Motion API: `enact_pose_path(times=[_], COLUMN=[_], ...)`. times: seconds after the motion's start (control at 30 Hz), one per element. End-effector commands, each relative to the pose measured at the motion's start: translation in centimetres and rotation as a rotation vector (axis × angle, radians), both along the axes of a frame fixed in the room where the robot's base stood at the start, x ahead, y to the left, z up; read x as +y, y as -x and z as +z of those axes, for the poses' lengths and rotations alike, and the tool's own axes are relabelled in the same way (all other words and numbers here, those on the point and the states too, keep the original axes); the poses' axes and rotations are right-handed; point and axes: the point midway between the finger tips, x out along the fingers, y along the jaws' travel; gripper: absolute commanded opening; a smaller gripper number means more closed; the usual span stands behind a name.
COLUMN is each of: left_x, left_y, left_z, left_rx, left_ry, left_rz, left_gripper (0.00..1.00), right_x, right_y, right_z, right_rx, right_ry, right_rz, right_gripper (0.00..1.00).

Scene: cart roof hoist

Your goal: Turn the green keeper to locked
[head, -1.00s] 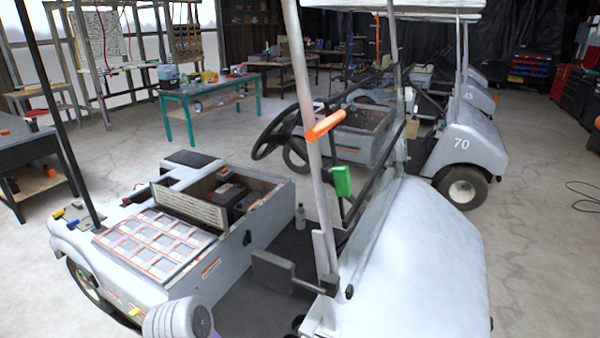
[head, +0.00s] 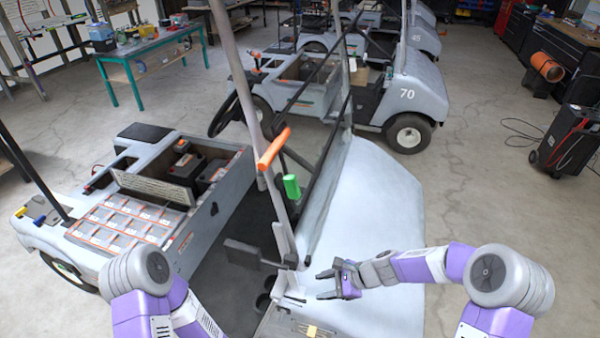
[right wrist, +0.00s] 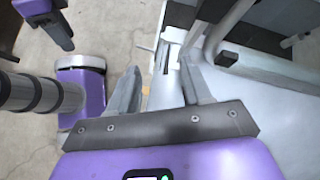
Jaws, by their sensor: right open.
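The green keeper (head: 291,187) is a small block on the cart's roof post, below the orange grip (head: 273,149) that sticks out from the pale post (head: 238,85). I cannot tell its lock state. My right gripper (head: 322,283) is open and empty, over the pale front cowl (head: 365,215), below and to the right of the keeper. In the right wrist view its two grey fingers (right wrist: 158,78) stand apart with nothing between them; the keeper does not show there. My left arm comes in at the lower left of the head view; its gripper is out of frame.
The cart has an open battery bay (head: 205,165) and a flat pedal-like plate (head: 245,254) near the post. Dark bars (head: 320,70) rise behind the keeper. Another cart, number 70 (head: 415,90), stands behind.

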Motion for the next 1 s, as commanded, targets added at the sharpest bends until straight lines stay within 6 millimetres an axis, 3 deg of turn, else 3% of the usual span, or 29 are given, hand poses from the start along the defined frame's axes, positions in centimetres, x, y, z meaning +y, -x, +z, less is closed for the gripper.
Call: enact_pose_path(times=[0.03,0.1,0.2,0.33,0.4,0.5,0.8,1.0], left_x=[0.0,0.0,0.0,0.0,0.0,0.0,0.0,0.0], left_y=[0.0,0.0,0.0,0.0,0.0,0.0,0.0,0.0], left_z=[-0.1,-0.1,-0.1,-0.1,-0.1,0.0,0.5,0.7], left_rx=[0.000,0.000,-0.001,-0.001,-0.001,-0.001,-0.001,-0.001], left_ry=[0.000,0.000,0.000,0.000,0.000,0.000,0.000,0.000], left_rz=[0.000,0.000,0.000,0.000,0.000,0.000,0.000,0.000], left_gripper=[0.43,0.43,0.43,0.43,0.43,0.43,0.43,0.43], right_x=[0.2,0.5,0.4,-0.1,-0.2,0.3,4.8,6.6], right_y=[-2.9,-5.5,-7.6,-8.4,-8.5,-8.7,-10.0,-10.7], right_z=[4.7,11.1,19.2,26.0,27.9,29.0,29.0,29.0], right_rx=[0.015,0.047,0.077,0.094,0.100,0.104,0.106,0.104], right_ry=[-0.128,-0.313,-0.539,-0.720,-0.770,-0.799,-0.799,-0.797], right_rz=[-0.091,-0.175,-0.226,-0.230,-0.223,-0.216,-0.215,-0.216], right_gripper=[0.49,0.49,0.49,0.49,0.49,0.49,0.49,0.49])
